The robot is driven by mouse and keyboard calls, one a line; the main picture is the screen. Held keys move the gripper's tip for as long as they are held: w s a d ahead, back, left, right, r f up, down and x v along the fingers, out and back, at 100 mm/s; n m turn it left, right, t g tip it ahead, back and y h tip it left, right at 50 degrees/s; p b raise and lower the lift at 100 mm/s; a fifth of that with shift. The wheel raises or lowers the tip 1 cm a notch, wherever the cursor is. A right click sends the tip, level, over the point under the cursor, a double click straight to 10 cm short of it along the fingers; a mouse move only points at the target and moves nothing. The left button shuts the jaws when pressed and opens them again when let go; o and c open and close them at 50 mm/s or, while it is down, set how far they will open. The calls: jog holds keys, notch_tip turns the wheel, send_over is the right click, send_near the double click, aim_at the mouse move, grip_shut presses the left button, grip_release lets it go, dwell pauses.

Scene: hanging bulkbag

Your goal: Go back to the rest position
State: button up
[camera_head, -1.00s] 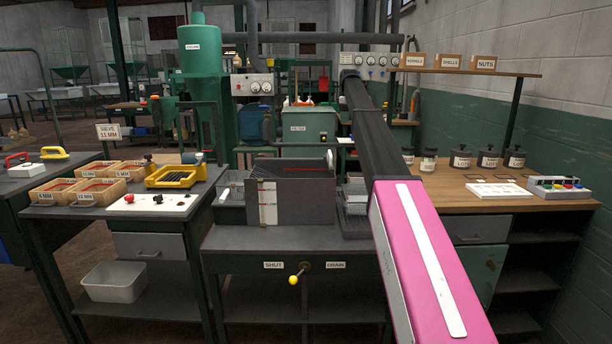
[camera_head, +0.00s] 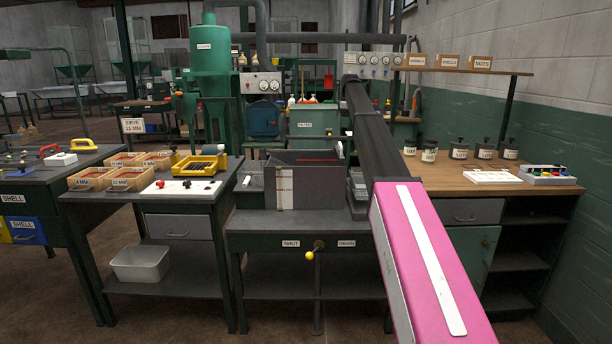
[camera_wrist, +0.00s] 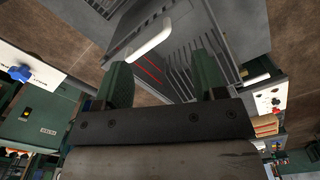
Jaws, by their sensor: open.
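My gripper (camera_wrist: 162,78) shows in the wrist view as two green fingers set well apart on a dark plate. It is open, with nothing held between the fingers. Beyond the fingers lies a grey slotted surface with red lines and a white handle (camera_wrist: 150,38); I cannot tell the distance. In the head view my arm stretches forward over the benches, and its far end and the gripper are hidden.
A grey box (camera_head: 325,190) stands on the middle bench (camera_head: 270,222), left of my arm. The left bench holds wooden trays (camera_head: 92,178) and a yellow rack (camera_head: 200,167). Jars (camera_head: 484,148) and a button box (camera_head: 548,175) stand on the right bench. Floor shows between the benches.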

jog(key=s+f+m, duration=0.2)
jog(key=s+f, duration=0.6)
jog(key=f, duration=0.2)
jog(key=s+f+m, duration=0.2)
jog(key=s+f, duration=0.5)
jog(key=f, duration=0.4)
jog(key=s+f+m, duration=0.1)
jog(key=s+f, duration=0.7)
jog(key=f, duration=0.3)
jog(key=shift+s+a+f+m, duration=0.1)
jog(key=shift+s+m, duration=0.25)
jog(key=shift+m, duration=0.05)
jog(key=s+f+m, duration=0.2)
jog(key=s+f, duration=0.4)
jog(key=s, duration=0.4)
jog(key=s+f+m, duration=0.2)
jog(key=s+f, duration=0.3)
jog(key=s, duration=0.6)
jog(key=s+f+m, duration=0.2)
jog(key=s+f, duration=0.4)
jog(key=s, duration=0.5)
jog(key=shift+s+f+m, duration=0.15)
jog(key=shift+f+m, duration=0.15)
jog(key=shift+f, duration=0.05)
